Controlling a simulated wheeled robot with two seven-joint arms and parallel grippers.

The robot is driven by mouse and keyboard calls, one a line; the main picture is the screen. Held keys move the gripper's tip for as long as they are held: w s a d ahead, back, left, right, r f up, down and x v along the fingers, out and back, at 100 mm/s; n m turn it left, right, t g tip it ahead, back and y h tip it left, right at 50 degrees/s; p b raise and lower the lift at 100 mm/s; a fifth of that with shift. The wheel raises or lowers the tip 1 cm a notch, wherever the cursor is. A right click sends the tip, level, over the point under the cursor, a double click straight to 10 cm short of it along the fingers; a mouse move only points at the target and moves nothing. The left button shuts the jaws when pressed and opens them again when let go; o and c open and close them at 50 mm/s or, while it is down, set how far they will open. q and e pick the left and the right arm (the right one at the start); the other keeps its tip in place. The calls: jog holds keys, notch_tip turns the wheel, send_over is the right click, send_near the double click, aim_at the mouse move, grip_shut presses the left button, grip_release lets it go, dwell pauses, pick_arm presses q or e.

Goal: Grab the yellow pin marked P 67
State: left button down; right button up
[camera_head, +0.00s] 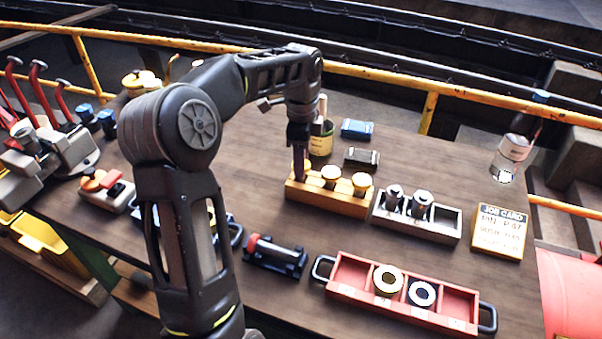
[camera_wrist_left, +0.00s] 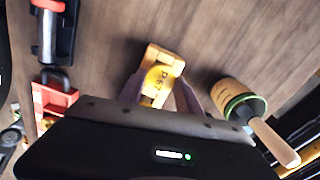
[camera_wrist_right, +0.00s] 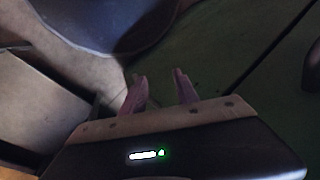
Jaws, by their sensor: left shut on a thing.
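A yellow pin block (camera_head: 335,198) stands mid-table with yellow-headed pins in a row. The middle pin (camera_head: 331,173) and the right pin (camera_head: 362,181) stand free in it. My left gripper (camera_head: 299,170) points down at the block's left end, shut on the leftmost yellow pin. In the left wrist view this yellow pin (camera_wrist_left: 160,78) sits between the fingers, with a small black marking that looks like P 67 but is blurred. It appears to be still in the block. My right gripper (camera_wrist_right: 160,80) shows only in its wrist view, fingers apart and empty.
A red tray (camera_head: 455,312) with two rings is in front. A bottle (camera_head: 517,145) stands far right.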

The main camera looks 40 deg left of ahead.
pick_arm(q)
jog(key=shift+r, duration=0.1)
jog(key=shift+w+r, duration=0.1)
jog(key=shift+r, duration=0.45)
notch_tip(320, 180, up, 5)
jog(key=shift+f+p, duration=0.1)
jog(key=shift+p, duration=0.35)
notch_tip(320, 180, up, 4)
jog(key=p, duration=0.4)
